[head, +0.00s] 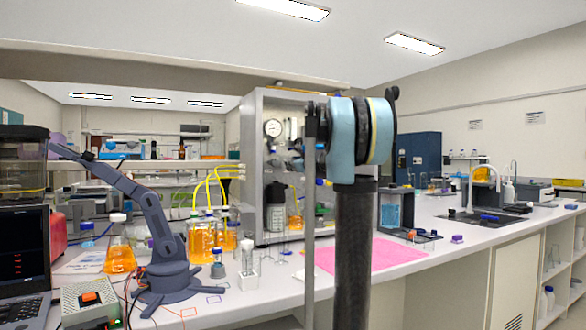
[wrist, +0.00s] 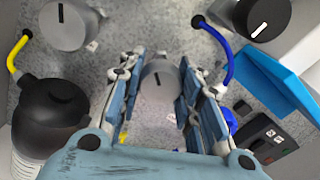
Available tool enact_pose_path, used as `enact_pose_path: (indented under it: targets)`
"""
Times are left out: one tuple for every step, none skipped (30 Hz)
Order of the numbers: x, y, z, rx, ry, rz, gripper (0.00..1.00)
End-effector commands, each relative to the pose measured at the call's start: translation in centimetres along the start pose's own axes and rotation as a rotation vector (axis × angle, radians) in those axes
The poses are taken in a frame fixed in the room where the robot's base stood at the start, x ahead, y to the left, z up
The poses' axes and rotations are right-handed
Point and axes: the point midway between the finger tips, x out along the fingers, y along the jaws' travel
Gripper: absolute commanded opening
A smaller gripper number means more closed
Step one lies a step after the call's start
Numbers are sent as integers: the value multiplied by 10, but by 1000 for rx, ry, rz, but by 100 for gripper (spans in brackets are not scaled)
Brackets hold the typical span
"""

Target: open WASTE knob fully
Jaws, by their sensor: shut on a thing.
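In the wrist view a round grey knob (wrist: 160,84) with a dark, nearly upright pointer line sits on the speckled panel. My gripper (wrist: 157,72) is shut on this knob, one blue padded finger on each side. I cannot read any label that names it WASTE. A second grey knob (wrist: 66,24) is at the upper left, its line upright. A dark knob (wrist: 263,17) at the upper right has a slanted white line. In the head view the rig's grey cabinet (head: 251,165) stands behind my arm, which hides the gripped knob.
A black-capped bottle (wrist: 55,115) with a yellow tube (wrist: 18,50) stands left of my fingers. A blue tube (wrist: 226,50) and a blue bracket (wrist: 278,82) are close on the right. A pink mat (head: 385,254) lies on the bench. A grey desktop arm (head: 165,240) stands left among flasks.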

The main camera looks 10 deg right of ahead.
Motion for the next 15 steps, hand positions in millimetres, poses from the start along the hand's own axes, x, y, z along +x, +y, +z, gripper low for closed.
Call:
enact_pose_path:
  targets:
    - [0,-1,0,-42,1,-2,8]
    - [0,-1,0,-71,1,-2,8]
    - [0,-1,0,-108,1,-2,8]
    - [0,-1,0,-137,1,-2,8]
    - [0,-1,0,-166,1,-2,8]
    - [0,-1,0,-203,1,-2,8]
    - [0,-1,0,-232,1,-2,8]
    - [0,-1,0,-261,1,-2,8]
    - [0,-1,0,-298,1,-2,8]
    - [0,-1,0,-327,1,-2,8]
    - [0,-1,0,-356,1,-2,8]
    - [0,-1,0,-393,1,-2,8]
    - [0,-1,0,-422,1,-2,8]
    - [0,-1,0,-451,1,-1,8]
    - [0,-1,0,-488,1,-1,8]
